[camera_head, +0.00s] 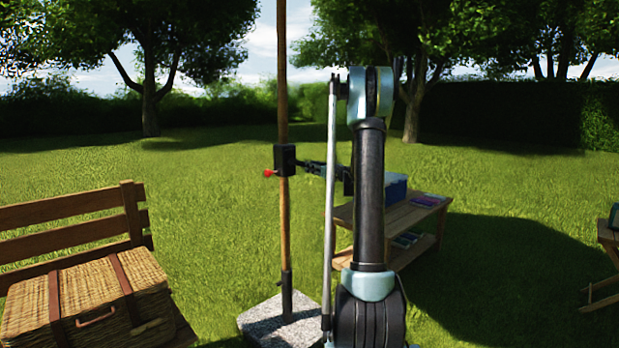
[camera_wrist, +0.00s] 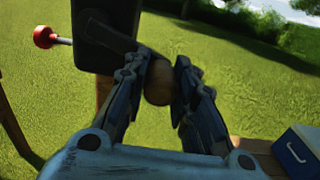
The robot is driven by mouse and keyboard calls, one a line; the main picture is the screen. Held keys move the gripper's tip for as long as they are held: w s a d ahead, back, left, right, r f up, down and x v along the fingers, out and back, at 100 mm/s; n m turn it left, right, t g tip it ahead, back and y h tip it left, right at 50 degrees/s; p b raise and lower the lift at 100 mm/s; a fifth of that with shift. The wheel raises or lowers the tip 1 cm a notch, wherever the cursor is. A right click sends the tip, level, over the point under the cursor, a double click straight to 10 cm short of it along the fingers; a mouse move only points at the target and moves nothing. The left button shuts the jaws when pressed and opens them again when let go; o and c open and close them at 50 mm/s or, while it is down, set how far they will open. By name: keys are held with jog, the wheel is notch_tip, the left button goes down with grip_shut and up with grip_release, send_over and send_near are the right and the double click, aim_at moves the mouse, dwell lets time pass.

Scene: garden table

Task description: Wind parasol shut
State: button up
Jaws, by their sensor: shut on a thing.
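The parasol's wooden pole (camera_head: 283,80) stands upright and runs out of the top of the head view; the canopy is not in view. A black crank housing (camera_head: 285,160) is fixed on the pole and also shows in the wrist view (camera_wrist: 100,40). A red knob (camera_head: 268,173) on a short rod sticks out from its left side; it also shows in the wrist view (camera_wrist: 44,37). My gripper (camera_wrist: 167,70) is on the housing's right side, its fingers closed around a rounded wooden handle knob (camera_wrist: 158,84).
A stone base (camera_head: 262,322) holds the pole. A wooden bench (camera_head: 75,212) with a wicker basket (camera_head: 85,300) stands left. A low wooden table (camera_head: 345,214) with a blue box (camera_head: 396,188) stands behind my arm.

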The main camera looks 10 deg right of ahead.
notch_tip(320, 180, up, 4)
jog(key=shift+d+f, duration=0.1)
jog(key=shift+f, duration=0.1)
jog(key=r, duration=0.3)
jog(key=shift+s+a, duration=0.25)
jog(key=shift+a, duration=0.15)
jog(key=s+a+r, duration=0.4)
jog(key=s+a, duration=0.2)
jog(key=a, duration=0.2)
jog(key=shift+s+a+f, duration=1.55)
jog(key=shift+a+f, duration=0.75)
jog(key=shift+f, duration=0.7)
jog(key=shift+w+d+f, duration=0.8)
jog(key=shift+d+f, duration=0.3)
jog(key=shift+f, duration=3.05)
jog(key=w+d, duration=0.6)
jog(key=d, duration=0.2)
jog(key=shift+d+f, duration=0.2)
jog(key=shift+d, duration=0.15)
